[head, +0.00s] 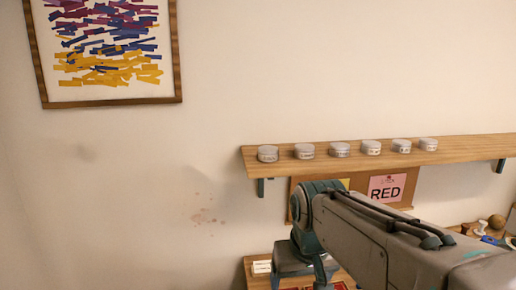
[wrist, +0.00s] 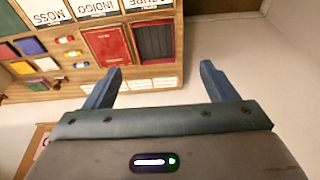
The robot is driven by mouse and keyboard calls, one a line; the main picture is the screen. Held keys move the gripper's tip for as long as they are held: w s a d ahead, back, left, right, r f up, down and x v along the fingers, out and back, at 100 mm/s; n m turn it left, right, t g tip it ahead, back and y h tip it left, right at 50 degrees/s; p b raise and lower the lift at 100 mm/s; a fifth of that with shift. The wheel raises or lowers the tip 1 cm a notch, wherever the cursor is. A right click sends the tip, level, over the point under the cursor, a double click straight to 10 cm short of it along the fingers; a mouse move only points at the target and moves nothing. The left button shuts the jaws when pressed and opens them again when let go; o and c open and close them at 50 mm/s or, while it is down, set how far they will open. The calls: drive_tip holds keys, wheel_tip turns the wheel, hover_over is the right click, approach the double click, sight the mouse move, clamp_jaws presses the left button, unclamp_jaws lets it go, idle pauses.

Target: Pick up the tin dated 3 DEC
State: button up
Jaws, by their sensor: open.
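Several small pale round tins stand in a row on a wooden wall shelf (head: 440,150) in the head view. They include a leftmost tin (head: 268,154), a second tin (head: 304,151) and a rightmost tin (head: 428,144). Their labels are too small to read, so I cannot tell which is dated 3 DEC. My gripper (wrist: 161,67) is open and empty in the wrist view. In the head view my arm reaches below the shelf, apart from the tins. No tin shows in the wrist view.
A board with a pink RED card (head: 387,189) hangs under the shelf, partly behind my arm. In the wrist view a wooden surface holds MOSS and INDIGO cards (wrist: 97,8), a red panel (wrist: 108,47) and small coloured pieces. The wall above the shelf is clear.

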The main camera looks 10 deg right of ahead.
drive_tip(key=w+r+p, duration=0.5)
drive_tip(key=w+r, duration=1.1)
drive_tip(key=r, duration=0.2)
drive_tip(key=m+p, duration=0.2)
drive_tip(key=p, duration=0.4)
approach(268, 149)
drive_tip(key=shift+h, duration=0.3)
drive_tip(key=x, duration=0.4)
drive_tip(key=shift+w+a+f+b, duration=0.1)
drive_tip(key=shift+w+f+b, duration=0.1)
drive_tip(key=shift+w+b, duration=0.15)
drive_tip(key=shift+p+x, duration=0.35)
drive_tip(key=shift+x, duration=2.3)
drive_tip(key=shift+s+a, duration=0.15)
drive_tip(key=c, duration=1.1)
